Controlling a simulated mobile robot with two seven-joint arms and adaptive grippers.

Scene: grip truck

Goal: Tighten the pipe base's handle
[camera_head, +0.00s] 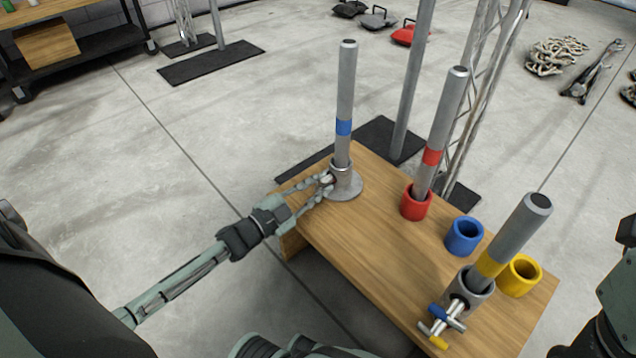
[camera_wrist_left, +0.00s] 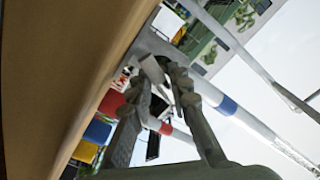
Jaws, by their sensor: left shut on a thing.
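A grey pipe with a blue band (camera_head: 344,110) stands upright in a grey round-flanged pipe base (camera_head: 346,191) at the far left end of the wooden table. My left gripper (camera_head: 327,181) reaches in from the left and is shut on the pipe base's handle, at the left side of the base's collar. The fingers mostly hide the handle. In the left wrist view, the fingertips (camera_wrist_left: 160,78) close around a small pale metal piece, and the blue-banded pipe (camera_wrist_left: 228,105) runs slantwise behind them. My right gripper is out of view.
The wooden table (camera_head: 390,255) also bears a red-banded pipe (camera_head: 440,130) in a red cup, an empty blue cup (camera_head: 464,236), a yellow cup (camera_head: 520,275), and a yellow-banded pipe (camera_head: 513,235) in a grey holder. T-shaped handles (camera_head: 440,320) lie near the front edge. A truss (camera_head: 480,90) stands behind.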

